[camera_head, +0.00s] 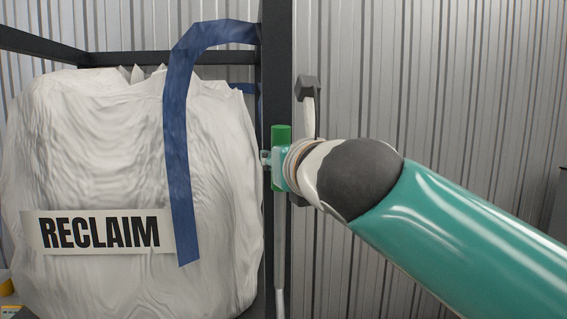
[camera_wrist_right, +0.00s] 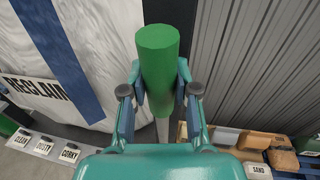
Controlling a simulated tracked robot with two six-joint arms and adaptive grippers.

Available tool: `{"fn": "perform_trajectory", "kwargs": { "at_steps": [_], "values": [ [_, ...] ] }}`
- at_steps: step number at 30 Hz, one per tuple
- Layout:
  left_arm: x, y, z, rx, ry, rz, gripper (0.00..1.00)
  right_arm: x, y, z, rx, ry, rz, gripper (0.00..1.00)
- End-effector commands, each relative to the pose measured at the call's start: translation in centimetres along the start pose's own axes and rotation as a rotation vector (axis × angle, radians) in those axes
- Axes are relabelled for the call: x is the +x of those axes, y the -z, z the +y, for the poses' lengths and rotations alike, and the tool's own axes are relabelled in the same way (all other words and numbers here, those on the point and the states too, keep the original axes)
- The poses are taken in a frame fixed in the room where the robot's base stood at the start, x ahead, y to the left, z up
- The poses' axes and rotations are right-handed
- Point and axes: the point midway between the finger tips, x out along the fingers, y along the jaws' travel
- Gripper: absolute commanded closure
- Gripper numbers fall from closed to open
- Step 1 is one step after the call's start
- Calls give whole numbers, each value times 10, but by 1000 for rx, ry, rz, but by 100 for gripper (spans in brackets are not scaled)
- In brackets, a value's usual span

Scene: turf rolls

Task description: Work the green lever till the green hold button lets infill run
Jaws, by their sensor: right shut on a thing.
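The green lever grip (camera_head: 281,136) stands upright at the top of a pale rod, beside the dark post in the head view. In the right wrist view the green grip (camera_wrist_right: 158,60) rises between the fingers. My right gripper (camera_head: 279,170) is shut on this grip, with one finger on each side; it also shows in the right wrist view (camera_wrist_right: 159,84). My left gripper is not in view. The green hold button does not show in either view.
A white bag (camera_head: 120,150) labelled RECLAIM hangs left of the dark post (camera_head: 275,70), with a blue strap (camera_head: 180,140). In the right wrist view, labelled plates (camera_wrist_right: 44,147) lie at lower left. A SAND label (camera_wrist_right: 258,170) and several blocks (camera_wrist_right: 262,139) lie at lower right.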

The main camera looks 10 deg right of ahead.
Motion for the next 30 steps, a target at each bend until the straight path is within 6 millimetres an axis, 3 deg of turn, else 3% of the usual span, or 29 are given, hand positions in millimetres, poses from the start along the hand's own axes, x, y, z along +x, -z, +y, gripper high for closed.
{"fn": "perform_trajectory", "kwargs": {
  "at_steps": [11,12,16,26,30],
  "values": [
    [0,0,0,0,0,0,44,2,-1,0,0,-5,9,100],
    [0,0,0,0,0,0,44,2,-1,0,0,-5,9,66],
    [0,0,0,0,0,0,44,2,-1,0,0,-5,9,44],
    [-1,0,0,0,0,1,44,0,-1,1,0,-6,9,44],
    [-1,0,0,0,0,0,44,-10,-2,1,0,-7,8,44]
  ]
}}
